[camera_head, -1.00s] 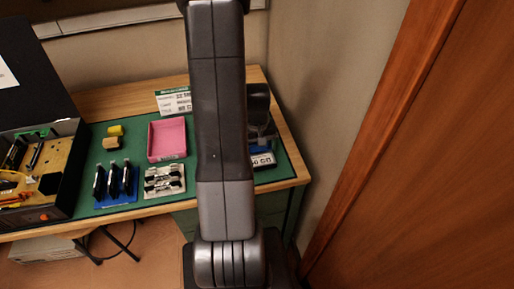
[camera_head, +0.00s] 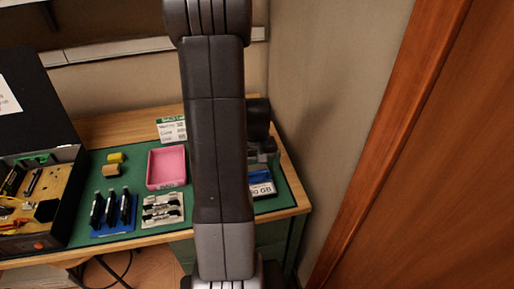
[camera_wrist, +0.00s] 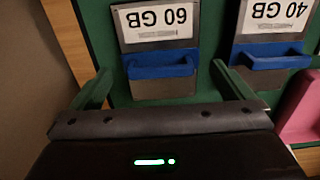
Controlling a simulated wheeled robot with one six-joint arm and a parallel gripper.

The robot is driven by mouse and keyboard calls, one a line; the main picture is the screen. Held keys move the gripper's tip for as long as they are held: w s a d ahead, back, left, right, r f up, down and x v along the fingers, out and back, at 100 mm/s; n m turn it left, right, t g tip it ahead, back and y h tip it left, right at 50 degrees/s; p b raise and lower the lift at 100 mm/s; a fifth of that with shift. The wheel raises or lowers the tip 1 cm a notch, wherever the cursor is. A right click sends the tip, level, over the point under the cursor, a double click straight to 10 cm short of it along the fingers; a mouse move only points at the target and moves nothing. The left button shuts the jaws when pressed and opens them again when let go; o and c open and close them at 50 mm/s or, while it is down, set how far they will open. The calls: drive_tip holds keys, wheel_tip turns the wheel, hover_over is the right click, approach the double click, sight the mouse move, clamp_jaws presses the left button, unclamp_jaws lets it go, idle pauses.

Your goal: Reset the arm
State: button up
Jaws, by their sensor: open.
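My arm (camera_head: 217,150) runs upright through the middle of the head view and covers part of the table. My gripper (camera_wrist: 161,69) is open in the wrist view, its two fingers spread apart on either side of a drive labelled 60 GB (camera_wrist: 160,22). That drive has a blue handle, which shows between the fingers with nothing clamped on it. A drive with a GB label (camera_head: 262,190) shows at the right of the arm in the head view, its number partly covered. My fingertips are hidden there.
A drive labelled 40 GB (camera_wrist: 270,20) lies beside the 60 GB one. A wall and wooden door are at the right.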

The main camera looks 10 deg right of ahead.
wheel_tip(320, 180, up, 9)
idle(0.3)
wheel_tip(320, 180, down, 14)
idle(0.8)
drive_tip(key=shift+r+p, duration=0.1)
drive_tip(key=shift+p, duration=0.25)
idle(0.4)
